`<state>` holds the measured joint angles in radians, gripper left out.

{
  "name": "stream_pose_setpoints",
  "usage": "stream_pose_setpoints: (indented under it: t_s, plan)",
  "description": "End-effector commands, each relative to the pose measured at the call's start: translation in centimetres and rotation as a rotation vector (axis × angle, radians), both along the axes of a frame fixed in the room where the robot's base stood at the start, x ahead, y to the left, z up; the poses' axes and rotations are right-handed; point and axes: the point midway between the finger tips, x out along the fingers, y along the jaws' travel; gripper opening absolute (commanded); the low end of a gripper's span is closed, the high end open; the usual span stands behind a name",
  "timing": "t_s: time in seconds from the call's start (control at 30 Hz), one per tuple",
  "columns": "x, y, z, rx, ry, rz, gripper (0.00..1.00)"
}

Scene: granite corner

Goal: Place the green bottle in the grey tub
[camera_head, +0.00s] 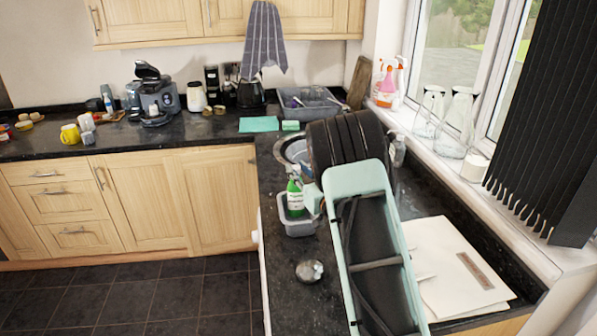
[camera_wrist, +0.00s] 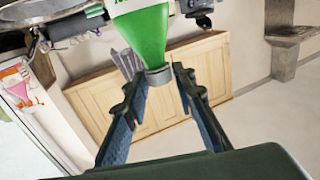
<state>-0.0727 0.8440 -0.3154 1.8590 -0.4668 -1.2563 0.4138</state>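The green bottle (camera_head: 295,197), with a white label, stands upright in the grey tub (camera_head: 297,229) on the counter in the head view. The tub's front wall seems to hide the bottle's base. In the wrist view, which is turned nearly upside down, the bottle (camera_wrist: 148,32) comes in from the top with its grey cap toward me. My gripper (camera_wrist: 160,75) has its two fingers apart on either side of the cap. A narrow gap shows between the cap and the right finger. In the head view my arm covers the area just right of the bottle.
A sink (camera_head: 291,150) lies behind the tub. A round metallic object (camera_head: 310,271) sits on the counter in front of it. A grey basin (camera_head: 310,104) stands at the back corner. A white board (camera_head: 455,265) lies to the right. Glass bottles (camera_head: 459,125) line the windowsill.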

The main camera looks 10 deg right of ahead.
Motion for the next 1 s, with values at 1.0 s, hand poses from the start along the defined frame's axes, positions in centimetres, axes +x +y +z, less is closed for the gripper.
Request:
stream_pose_setpoints:
  t_s: [1.0]
  plan:
    - [-9.1,-3.1,0.1,0.002,0.001,-0.003,0.37]
